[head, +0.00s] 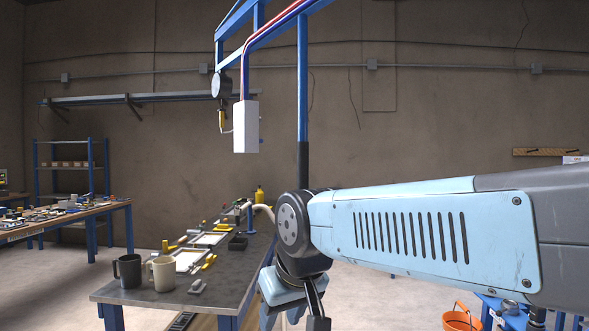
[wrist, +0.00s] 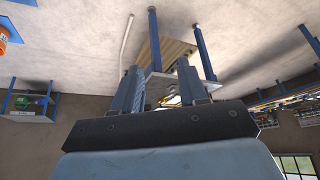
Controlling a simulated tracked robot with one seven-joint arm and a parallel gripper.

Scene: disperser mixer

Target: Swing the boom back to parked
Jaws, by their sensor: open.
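A blue overhead frame (head: 262,36), which looks like the boom, runs along the top of the head view with red and blue hoses on it. A white box (head: 246,126) hangs from its near left end. A blue upright pole (head: 303,85) drops from it to a black lower section (head: 303,165), whose bottom is hidden behind my arm. My gripper (wrist: 158,72) has its two fingers apart in the wrist view, with nothing held between them. In the head view my wrist is low beside the workbench, and the fingertips cannot be made out clearly.
A grey workbench (head: 150,296) with two mugs, trays and a yellow bottle (head: 260,195) stands left of my arm. Another bench (head: 70,217) and a blue shelf (head: 69,165) are farther left. An orange bucket (head: 461,317) is at lower right. Open floor lies between.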

